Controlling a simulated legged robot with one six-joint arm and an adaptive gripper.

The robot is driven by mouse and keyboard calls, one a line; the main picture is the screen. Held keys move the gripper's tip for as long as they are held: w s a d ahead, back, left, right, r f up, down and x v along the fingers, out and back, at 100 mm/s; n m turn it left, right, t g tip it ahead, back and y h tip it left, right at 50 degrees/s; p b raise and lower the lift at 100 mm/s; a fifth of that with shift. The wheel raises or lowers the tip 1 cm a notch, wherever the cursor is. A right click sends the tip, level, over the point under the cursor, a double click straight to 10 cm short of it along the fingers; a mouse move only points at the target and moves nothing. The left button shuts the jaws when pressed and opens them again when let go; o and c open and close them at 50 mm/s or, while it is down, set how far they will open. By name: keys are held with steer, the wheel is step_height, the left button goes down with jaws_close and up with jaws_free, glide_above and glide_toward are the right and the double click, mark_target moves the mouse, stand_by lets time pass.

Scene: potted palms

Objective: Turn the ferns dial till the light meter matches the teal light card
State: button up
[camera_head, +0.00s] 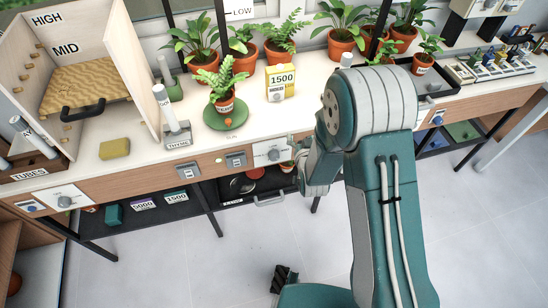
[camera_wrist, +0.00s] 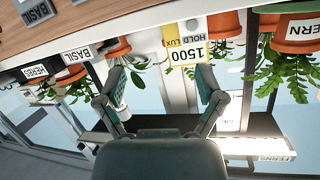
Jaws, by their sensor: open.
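My gripper (camera_wrist: 162,88) is open and empty in the wrist view, its two fingers spread. In the head view my arm reaches down to the bench front, beside a white dial panel (camera_head: 273,153) with a round knob; its label cannot be read. The yellow light meter (camera_head: 282,80) stands on the bench and reads 1500; it also shows upside down in the wrist view (camera_wrist: 186,45), marked HOLD and LUX. Cards marked 5000 (camera_head: 143,204) and 1500 (camera_head: 177,198) are on the shelf below. Which card is the teal light card I cannot tell.
A fern in a pot on a green saucer (camera_head: 225,118) stands left of the meter, with several potted plants behind. A yellow sponge (camera_head: 114,149) lies on the bench at left. Another dial panel (camera_head: 64,200) is at far left. The floor (camera_head: 180,270) in front is mostly clear.

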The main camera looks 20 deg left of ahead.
steer(key=t+y, duration=0.1)
steer(key=y, duration=0.1)
glide_toward(275, 159)
steer(key=w+r, duration=0.3)
steer(key=w, duration=0.2)
steer(key=s+f+n+t+y, duration=0.1)
steer(key=s+f, duration=0.3)
steer(key=s, duration=0.1)
steer(key=x, duration=1)
steer(key=shift+w+f, duration=0.15)
steer(key=shift+w, duration=0.05)
steer(key=c, duration=1.1)
